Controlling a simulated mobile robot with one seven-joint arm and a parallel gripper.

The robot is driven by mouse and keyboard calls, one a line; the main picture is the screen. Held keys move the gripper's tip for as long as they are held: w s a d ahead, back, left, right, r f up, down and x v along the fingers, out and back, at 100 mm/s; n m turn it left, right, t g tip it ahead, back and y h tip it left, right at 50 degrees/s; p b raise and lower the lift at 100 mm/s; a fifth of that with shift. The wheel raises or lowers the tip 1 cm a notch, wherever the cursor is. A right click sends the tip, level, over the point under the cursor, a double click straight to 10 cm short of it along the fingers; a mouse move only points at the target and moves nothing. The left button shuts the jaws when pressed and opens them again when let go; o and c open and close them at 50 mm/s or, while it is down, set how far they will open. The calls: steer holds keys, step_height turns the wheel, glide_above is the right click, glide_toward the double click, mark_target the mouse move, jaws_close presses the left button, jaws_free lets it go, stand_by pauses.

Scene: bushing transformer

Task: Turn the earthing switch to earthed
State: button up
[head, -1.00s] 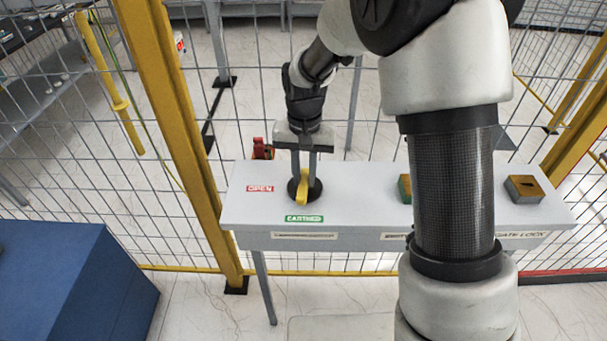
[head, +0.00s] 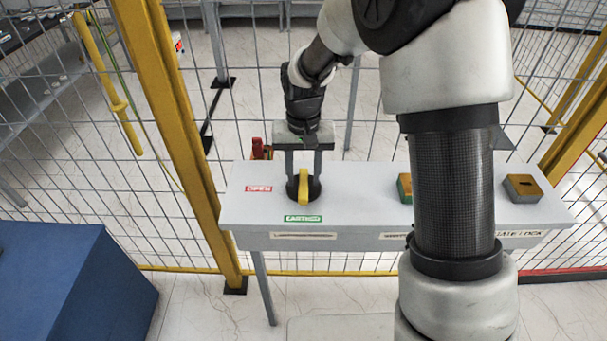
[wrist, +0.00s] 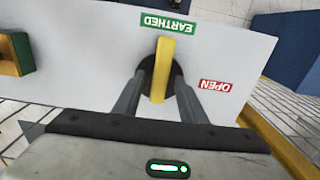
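The earthing switch has a yellow handle (head: 303,186) on a round black base, on the left part of a light grey panel (head: 350,215). In the wrist view the handle (wrist: 161,68) lies nearly in line with the green EARTHED label (wrist: 168,24); the red OPEN label (wrist: 214,87) is off to the right. My gripper (head: 304,172) is above the switch with its fingers apart, one on each side of the handle. Gaps show between the fingers and the handle in the wrist view (wrist: 161,98).
A green and yellow block (head: 405,188) sits mid-panel, partly behind my arm, and a yellow-topped block (head: 523,188) sits at the right. A red object (head: 261,149) shows behind the panel. Mesh fencing with yellow posts (head: 180,130) stands around. A blue cabinet (head: 70,280) is at lower left.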

mark_target(304, 179)
step_height(304, 179, up, 17)
steer(key=p, duration=0.1)
steer(key=shift+r, duration=0.2)
stand_by(0.4)
steer(key=s+d+r+t+p, duration=0.2)
steer(key=s+d+r+t, duration=0.1)
steer(key=s+d+r, duration=0.55)
steer(key=s+d+t+p, duration=0.2)
steer(key=s+d, duration=0.2)
steer(key=s, duration=0.9)
steer(key=shift+s+d+t, duration=0.15)
steer(key=shift+t, duration=0.15)
steer(key=shift+r, duration=0.1)
steer(key=shift+c, duration=0.9)
